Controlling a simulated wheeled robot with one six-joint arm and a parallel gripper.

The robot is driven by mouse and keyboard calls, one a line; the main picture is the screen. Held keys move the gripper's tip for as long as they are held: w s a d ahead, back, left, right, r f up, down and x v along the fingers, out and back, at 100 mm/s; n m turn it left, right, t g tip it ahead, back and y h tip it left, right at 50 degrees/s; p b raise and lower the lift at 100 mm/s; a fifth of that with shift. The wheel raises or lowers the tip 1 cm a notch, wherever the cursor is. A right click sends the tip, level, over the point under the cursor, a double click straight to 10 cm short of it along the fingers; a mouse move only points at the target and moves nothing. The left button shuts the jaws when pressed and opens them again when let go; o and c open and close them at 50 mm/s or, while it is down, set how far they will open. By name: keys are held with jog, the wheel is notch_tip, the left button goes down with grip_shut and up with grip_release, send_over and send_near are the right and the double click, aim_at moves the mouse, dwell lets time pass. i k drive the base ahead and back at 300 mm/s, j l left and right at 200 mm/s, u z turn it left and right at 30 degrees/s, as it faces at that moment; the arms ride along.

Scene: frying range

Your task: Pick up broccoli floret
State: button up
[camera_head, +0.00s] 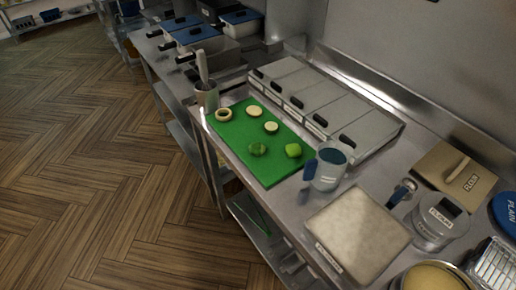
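A green cutting board (237,146) lies on the steel counter in the head view. Two green pieces sit near its right end. The darker, rounded one (258,149) looks most like the broccoli floret, but it is too small to be certain. A brighter green piece (293,150) sits to its right, close to the board's edge. Pale round slices (255,111) lie farther up the board. Nothing covers the green pieces. My gripper is not in view.
A clear jug with a blue handle (330,168) stands just right of the board. Lidded steel containers (325,104) line the back. A pale square slab (358,232) lies front right. A utensil holder (207,97) stands at the board's far left corner. Wooden floor (100,170) is open at left.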

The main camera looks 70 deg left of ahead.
aim_at(256, 149)
jog(key=u, duration=1.65)
jog(key=j, duration=0.1)
jog(key=i, duration=0.05)
